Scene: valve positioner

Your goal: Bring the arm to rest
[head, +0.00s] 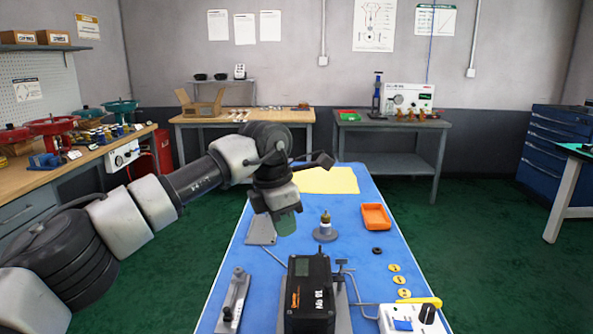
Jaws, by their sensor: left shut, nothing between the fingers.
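My left arm reaches in from the left, and its left gripper (286,222) points down above the blue-topped table (345,215). The gripper is shut with nothing held, and it hangs apart from the things near it. A black positioner box (310,292) with a small display stands at the near middle of the table, in front of the gripper. A small brass-topped fitting on a round grey base (325,230) stands just right of the gripper. My right gripper is not in view.
An orange tray (376,217), a black ring (377,250), several yellow discs (394,268) and a white box (412,318) lie along the right side. A metal bracket (236,296) is at the near left. A yellow sheet (330,181) covers the far end. Green floor is clear on the right.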

